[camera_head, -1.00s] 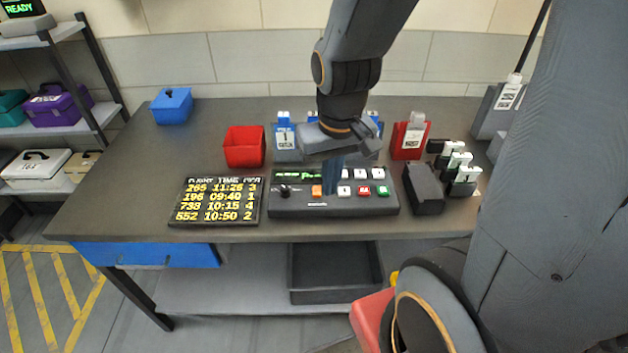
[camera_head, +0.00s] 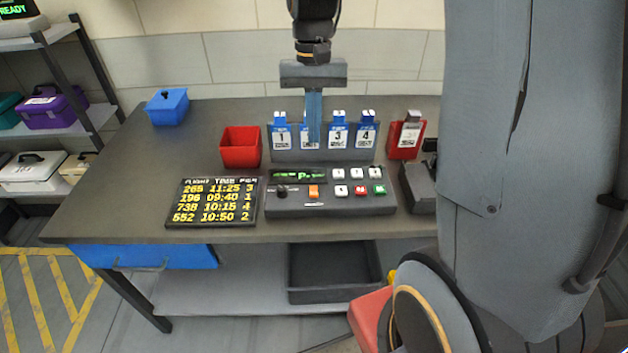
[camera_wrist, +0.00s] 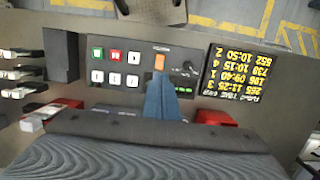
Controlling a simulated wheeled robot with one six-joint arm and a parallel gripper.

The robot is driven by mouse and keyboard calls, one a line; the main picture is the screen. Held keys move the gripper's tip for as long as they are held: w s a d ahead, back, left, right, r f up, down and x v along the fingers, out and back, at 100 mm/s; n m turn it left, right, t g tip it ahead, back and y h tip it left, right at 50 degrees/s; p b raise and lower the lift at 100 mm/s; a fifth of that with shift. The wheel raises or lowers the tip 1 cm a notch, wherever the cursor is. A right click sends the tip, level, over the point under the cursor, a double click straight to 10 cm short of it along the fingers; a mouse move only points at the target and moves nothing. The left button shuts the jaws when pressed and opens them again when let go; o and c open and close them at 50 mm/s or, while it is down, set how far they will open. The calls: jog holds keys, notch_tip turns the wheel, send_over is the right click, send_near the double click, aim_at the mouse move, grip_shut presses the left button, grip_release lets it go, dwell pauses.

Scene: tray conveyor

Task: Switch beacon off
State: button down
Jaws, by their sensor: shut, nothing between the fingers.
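A dark control panel (camera_head: 330,203) lies near the table's front edge. It carries an orange button (camera_head: 314,191), a black knob (camera_head: 281,191), a small display with green text (camera_head: 298,175), and several white, red and green keys. My gripper (camera_head: 313,138) is shut and empty, its blue fingers pointing down above and behind the panel, in front of the numbered blue cards. In the wrist view, the finger tips (camera_wrist: 160,80) overlap the panel just beside the orange button (camera_wrist: 159,62); whether they touch anything there is not clear. I cannot make out a beacon lamp in any view.
A rack of numbered blue cards (camera_head: 342,155) stands behind the panel. A red bin (camera_head: 240,148), a red card holder (camera_head: 406,136) and a flight-time board (camera_head: 212,203) are around it. A blue box (camera_head: 167,106) sits at the back left. The left tabletop is clear.

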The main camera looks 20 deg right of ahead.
aim_at(313, 192)
jog(key=f+p, duration=0.1)
jog(key=f, duration=0.3)
jog(key=s+f+p, duration=0.1)
jog(key=f, duration=0.4)
jog(key=s+f+p, duration=0.1)
jog(key=f+p, duration=0.1)
jog(key=f, duration=0.2)
jog(key=shift+a+f, duration=0.35)
jog(key=shift+f, duration=0.05)
